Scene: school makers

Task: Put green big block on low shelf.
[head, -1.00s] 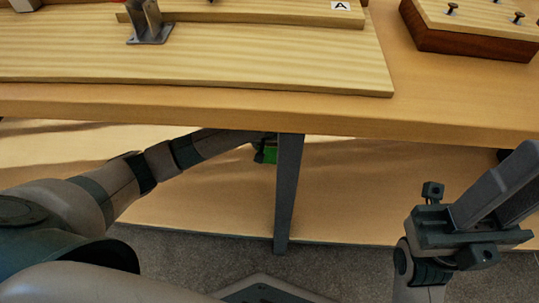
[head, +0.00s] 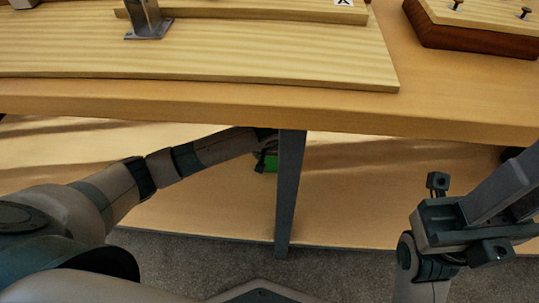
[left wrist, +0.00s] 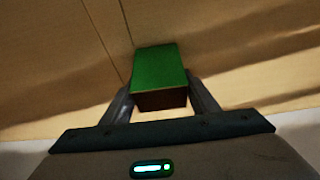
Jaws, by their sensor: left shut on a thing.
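The green block (head: 266,161) shows in the head view just left of the table leg, under the tabletop and in front of the low shelf (head: 385,190). My left gripper (head: 264,151) reaches under the tabletop and is partly hidden by the table edge and the leg. In the left wrist view, the green block (left wrist: 160,70) sits between the two grey fingers, which are shut on it. I cannot tell whether the block touches the shelf. My right gripper (head: 490,205) is at the right edge, in front of the table, and partly out of frame.
The dark table leg (head: 288,195) stands close to the right of my left gripper. The tabletop edge (head: 200,108) passes above my left forearm. The low shelf looks clear on both sides of the leg. Wooden boards (head: 200,55) and a block with nails (head: 470,30) lie on top.

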